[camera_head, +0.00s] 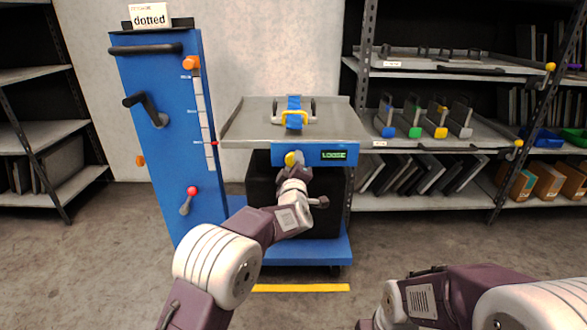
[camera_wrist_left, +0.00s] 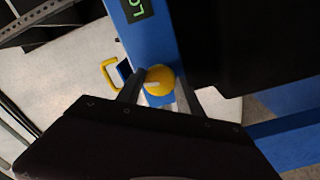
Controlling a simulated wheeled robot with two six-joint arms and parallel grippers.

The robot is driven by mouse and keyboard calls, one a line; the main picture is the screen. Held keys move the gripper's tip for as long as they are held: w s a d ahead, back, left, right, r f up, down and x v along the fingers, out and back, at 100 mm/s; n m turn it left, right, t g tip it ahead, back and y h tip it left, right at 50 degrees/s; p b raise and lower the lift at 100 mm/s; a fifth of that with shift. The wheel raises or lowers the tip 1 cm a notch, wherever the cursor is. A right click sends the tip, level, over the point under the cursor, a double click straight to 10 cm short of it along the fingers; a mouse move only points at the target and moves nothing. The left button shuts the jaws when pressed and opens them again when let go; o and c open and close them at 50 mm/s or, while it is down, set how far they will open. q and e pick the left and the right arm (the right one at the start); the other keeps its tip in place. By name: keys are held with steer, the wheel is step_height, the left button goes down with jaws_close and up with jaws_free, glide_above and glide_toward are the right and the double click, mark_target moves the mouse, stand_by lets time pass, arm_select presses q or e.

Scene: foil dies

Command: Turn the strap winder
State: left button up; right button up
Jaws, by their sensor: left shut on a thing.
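The strap winder is a yellow knob (camera_head: 290,159) on the blue front panel of the cart, left of a small display (camera_head: 334,155) that reads LOOSE in green. In the left wrist view the knob (camera_wrist_left: 159,80) is round with a pale mark on its face. My left gripper (camera_wrist_left: 158,90) is shut on the knob, one finger on each side. In the head view my wrist partly hides the panel below it.
A tall blue panel (camera_head: 160,130) with levers and a scale stands on the cart's left, topped by a sign reading "dotted" (camera_head: 150,15). Shelves (camera_head: 440,135) with coloured-handled items stand at the right. The floor in front of the cart is clear around a yellow stripe (camera_head: 300,288).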

arm_select(q)
steer(key=shift+n+b, duration=0.4)
steer(key=shift+n, duration=0.7)
steer(key=o, duration=1.4)
steer(key=shift+s, duration=0.1)
steer(key=s+p, duration=0.2)
steer(key=s, duration=0.7)
steer(key=shift+p, duration=0.4)
